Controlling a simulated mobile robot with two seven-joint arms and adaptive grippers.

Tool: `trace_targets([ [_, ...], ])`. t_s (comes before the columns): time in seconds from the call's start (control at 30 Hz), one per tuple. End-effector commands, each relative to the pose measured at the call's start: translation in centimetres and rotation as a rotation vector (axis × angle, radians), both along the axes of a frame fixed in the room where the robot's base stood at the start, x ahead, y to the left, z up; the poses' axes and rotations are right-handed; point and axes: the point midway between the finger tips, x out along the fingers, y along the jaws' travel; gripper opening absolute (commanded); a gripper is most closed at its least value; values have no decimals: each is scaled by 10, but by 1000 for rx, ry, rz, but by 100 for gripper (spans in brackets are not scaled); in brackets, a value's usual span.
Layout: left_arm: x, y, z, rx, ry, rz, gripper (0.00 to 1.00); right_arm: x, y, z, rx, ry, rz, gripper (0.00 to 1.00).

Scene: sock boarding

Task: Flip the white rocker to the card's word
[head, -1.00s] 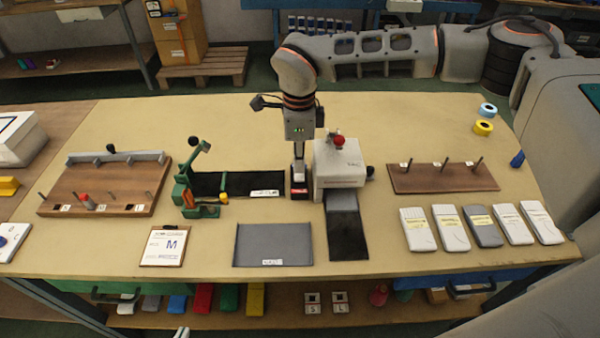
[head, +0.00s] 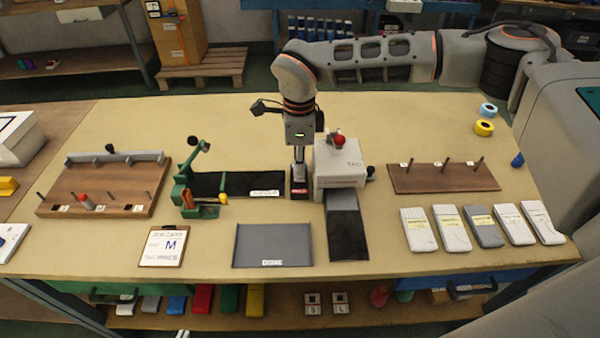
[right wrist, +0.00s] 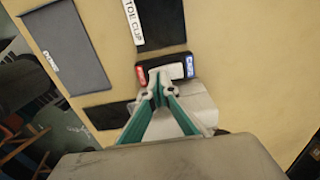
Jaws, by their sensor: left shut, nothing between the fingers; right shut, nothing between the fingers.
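The white rocker (right wrist: 165,73) sits in a dark housing between a red label (right wrist: 141,75) and a blue label (right wrist: 189,67). Which side is pressed I cannot tell. My right gripper (right wrist: 158,93) is shut and empty, its tips close to the rocker's near edge; contact is unclear. In the head view this gripper (head: 298,180) points down at the dark switch housing (head: 300,194) and hides most of the rocker. My left gripper (head: 182,334) barely shows at the bottom edge, shut.
A white box machine (head: 339,165) with a red knob stands right beside the switch. A green clamp device (head: 190,192) and black strip (head: 238,183) lie to the left. A grey mat (head: 272,246) is in front. The table behind is mostly clear.

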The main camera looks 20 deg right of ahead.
Motion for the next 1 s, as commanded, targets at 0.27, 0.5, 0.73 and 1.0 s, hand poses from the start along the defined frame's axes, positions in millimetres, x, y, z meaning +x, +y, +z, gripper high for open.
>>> trace_targets([
  [0.27, 0, 0, -2, 0, 1, 0, 0, 0, 0, -4, 0, 1, 0, 0],
  [0.5, -1, 0, -3, 0, 2, -1, 0, 0, 0, -8, -1, 1, 0, 0],
  [0.73, -1, 0, -4, 0, 3, 0, 0, 0, 0, -11, -1, 1, 0, 0],
  [1.0, -1, 0, -2, 0, 1, 1, 0, 0, 0, -10, 0, 0, 0, 0],
])
